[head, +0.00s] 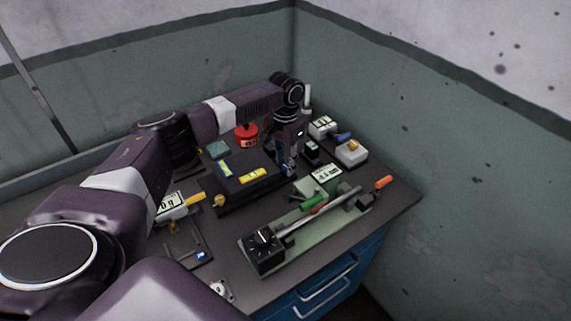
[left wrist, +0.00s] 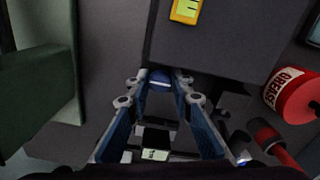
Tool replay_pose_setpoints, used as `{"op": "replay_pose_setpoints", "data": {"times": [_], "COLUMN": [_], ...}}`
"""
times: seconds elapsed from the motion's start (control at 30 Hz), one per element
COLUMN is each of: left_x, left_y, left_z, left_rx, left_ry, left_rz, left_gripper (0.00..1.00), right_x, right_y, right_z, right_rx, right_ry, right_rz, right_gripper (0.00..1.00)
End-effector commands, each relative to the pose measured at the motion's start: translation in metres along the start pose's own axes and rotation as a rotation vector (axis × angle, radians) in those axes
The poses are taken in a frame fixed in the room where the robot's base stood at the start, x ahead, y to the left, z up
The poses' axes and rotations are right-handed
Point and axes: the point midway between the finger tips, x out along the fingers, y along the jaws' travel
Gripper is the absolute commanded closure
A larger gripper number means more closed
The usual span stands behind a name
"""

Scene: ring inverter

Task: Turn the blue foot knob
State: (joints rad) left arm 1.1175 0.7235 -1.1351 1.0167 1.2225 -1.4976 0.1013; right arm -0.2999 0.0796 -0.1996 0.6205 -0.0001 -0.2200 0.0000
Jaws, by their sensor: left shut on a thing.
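The blue foot knob (left wrist: 159,79) shows in the left wrist view at the edge of a dark box (left wrist: 225,45). My left gripper (left wrist: 159,84) has its two blue-padded fingers closed in on the knob, one on each side. In the head view my left gripper (head: 288,166) points down at the right end of the dark box (head: 232,201), which carries yellow and blue labels on top. The gripper and the box hide the knob in that view. My right gripper is not in view.
A red grease can (head: 246,138) stands behind the box. Small white-topped blocks (head: 351,154) lie to the right of the gripper. A green plate (head: 325,222) with a rod and a black block (head: 265,251) lies in front. Walls close off the back and right.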

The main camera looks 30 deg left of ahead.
Motion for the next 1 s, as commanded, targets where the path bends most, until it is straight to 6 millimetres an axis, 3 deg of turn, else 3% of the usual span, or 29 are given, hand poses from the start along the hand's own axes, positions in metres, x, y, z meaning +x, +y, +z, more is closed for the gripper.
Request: {"op": "replay_pose_setpoints", "data": {"times": [0.47,1.0], "left_x": [-0.002,-0.002], "left_y": [0.000,-0.001], "left_z": [0.000,-0.001], "left_rx": [0.092,0.491], "left_ry": [-0.001,0.001], "left_rz": [0.001,0.000], "left_gripper": [1.00,1.00], "right_x": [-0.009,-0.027], "right_y": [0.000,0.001], "right_z": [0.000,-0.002], "right_rx": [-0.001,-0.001], "right_ry": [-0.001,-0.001], "right_rz": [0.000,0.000], "right_gripper": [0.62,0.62]}}
